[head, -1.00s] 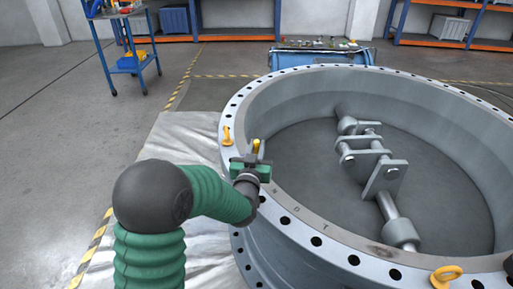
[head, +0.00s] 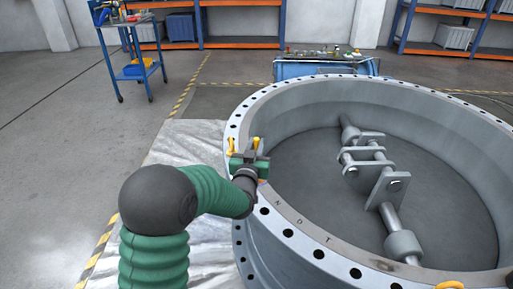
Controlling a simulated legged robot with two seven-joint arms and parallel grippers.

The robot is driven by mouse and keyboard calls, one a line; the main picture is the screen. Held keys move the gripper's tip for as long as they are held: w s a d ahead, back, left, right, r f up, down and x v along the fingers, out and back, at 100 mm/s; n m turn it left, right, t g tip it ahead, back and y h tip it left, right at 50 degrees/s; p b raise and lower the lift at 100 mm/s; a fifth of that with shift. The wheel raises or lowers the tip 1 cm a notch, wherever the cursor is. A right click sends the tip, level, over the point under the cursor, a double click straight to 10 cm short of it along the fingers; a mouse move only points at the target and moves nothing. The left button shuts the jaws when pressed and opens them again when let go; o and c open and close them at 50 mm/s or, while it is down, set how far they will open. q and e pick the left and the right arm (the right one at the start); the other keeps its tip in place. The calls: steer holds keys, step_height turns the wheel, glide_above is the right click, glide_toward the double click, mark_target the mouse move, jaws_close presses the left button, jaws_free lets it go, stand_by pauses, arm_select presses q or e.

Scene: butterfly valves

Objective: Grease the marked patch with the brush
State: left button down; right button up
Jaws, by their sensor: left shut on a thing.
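My left gripper (head: 249,164) is over the left rim of a large grey valve ring (head: 333,247). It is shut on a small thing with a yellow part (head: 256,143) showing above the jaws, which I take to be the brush. Its bristles cannot be made out. A brownish smeared patch (head: 386,265) lies on the near rim, well right of the gripper; I cannot tell if it is the marked patch.
A yellow lifting eye (head: 231,145) stands on the rim close beside my left gripper. Another (head: 450,285) is at the bottom edge. A shaft with brackets (head: 386,188) crosses the ring's inside. A blue cart (head: 130,68) and a blue bench (head: 323,68) stand behind.

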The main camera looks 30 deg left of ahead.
arm_select(q)
steer(key=shift+r+p, duration=0.6)
steer(key=shift+r, duration=0.75)
step_height(320, 180, up, 3)
steer(key=shift+r+p, duration=0.1)
steer(key=shift+p, duration=1)
